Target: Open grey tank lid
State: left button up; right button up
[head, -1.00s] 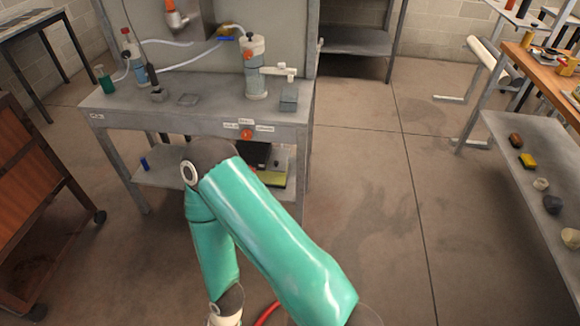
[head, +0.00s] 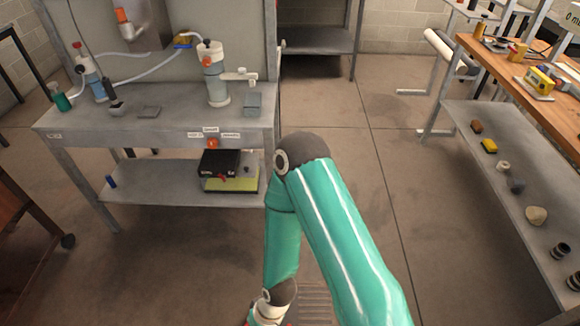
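No part is clearly marked as the grey tank lid. On the grey workbench (head: 60,122) stands an upright grey-blue cylinder (head: 215,88) with a white top and an orange spot, joined to a pale hose. A small grey block (head: 252,104) sits right of it, and a flat grey plate (head: 149,112) lies to its left. I cannot tell which of these is the tank. One green arm of mine rises from the bottom right, bends in front of the bench and runs back down. Its gripper is not visible, and my other gripper is out of view.
A black box (head: 218,162) rests over a yellow-green one (head: 232,184) on the bench's lower shelf. A grey wall panel (head: 228,22) stands behind the bench. A long shelf (head: 500,185) with several small objects is at right. Floor (head: 385,150) between them is clear.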

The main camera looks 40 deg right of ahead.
aim_at(248, 163)
jog(key=z, duration=1)
jog(key=i, duration=1.3)
jog(key=u, duration=0.1)
